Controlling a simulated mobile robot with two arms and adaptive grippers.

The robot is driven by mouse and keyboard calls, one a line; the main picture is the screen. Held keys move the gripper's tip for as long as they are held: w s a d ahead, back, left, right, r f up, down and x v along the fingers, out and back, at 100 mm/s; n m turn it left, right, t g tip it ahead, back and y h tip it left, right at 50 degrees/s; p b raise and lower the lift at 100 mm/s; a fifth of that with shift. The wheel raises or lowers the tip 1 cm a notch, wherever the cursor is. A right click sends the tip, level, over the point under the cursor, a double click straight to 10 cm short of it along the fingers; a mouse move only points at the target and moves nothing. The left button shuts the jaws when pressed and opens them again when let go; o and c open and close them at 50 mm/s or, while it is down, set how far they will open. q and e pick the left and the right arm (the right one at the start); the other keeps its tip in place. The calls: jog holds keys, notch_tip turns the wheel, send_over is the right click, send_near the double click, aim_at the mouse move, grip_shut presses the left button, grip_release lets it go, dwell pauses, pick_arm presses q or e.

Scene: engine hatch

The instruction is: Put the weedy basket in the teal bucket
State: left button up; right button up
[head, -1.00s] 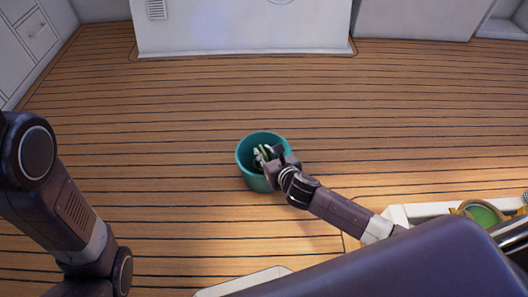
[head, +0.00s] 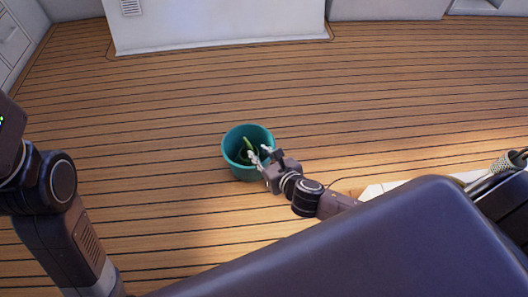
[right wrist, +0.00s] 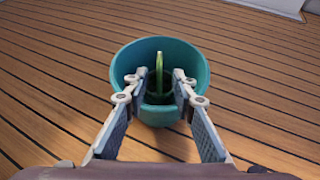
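The teal bucket (head: 229,155) stands upright on the wooden floor near the middle of the head view. It also shows ahead of the fingers in the right wrist view (right wrist: 198,62). The weedy basket (head: 247,147) is inside the bucket; a green upright piece of it (right wrist: 160,66) shows in the right wrist view, and its lower part is dark and partly hidden. My right gripper (head: 260,156) is open and empty at the bucket's right rim, its fingertips apart on either side of the green piece in the wrist picture. My left gripper is out of view; only my left arm shows.
The plank floor (head: 400,90) around the bucket is clear. A white cabinet (head: 220,22) stands at the back. A grey perforated cylinder (head: 507,162) shows at the right edge, beside my body.

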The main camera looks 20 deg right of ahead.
jog(key=shift+p+v, duration=0.45)
jog(key=shift+v, duration=1)
